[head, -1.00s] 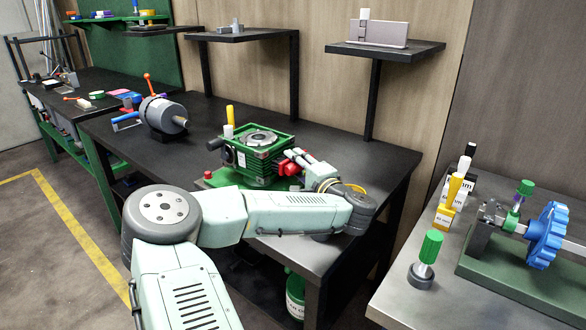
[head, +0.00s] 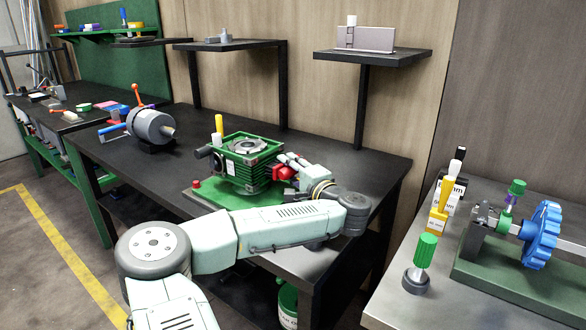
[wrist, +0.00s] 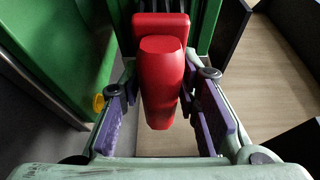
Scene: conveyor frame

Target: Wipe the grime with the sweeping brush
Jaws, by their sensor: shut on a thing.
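A red block-like piece (wrist: 160,85) sits between the purple finger pads of my gripper (wrist: 161,118) in the wrist view, and my gripper is shut on it. In the head view the red piece (head: 283,173) shows against the right side of a green machine (head: 246,165) on the black workbench, with my gripper (head: 296,172) beside it. I cannot tell whether the red piece is part of the machine or a separate tool. I cannot make out a sweeping brush with bristles, or any grime, in either view.
A grey cylindrical motor (head: 151,125) stands left on the workbench (head: 335,160). Small shelves (head: 385,60) rise behind. A side table at right carries a blue handwheel (head: 541,235) and a green-handled tool (head: 424,258). Bare bench top lies behind the green machine.

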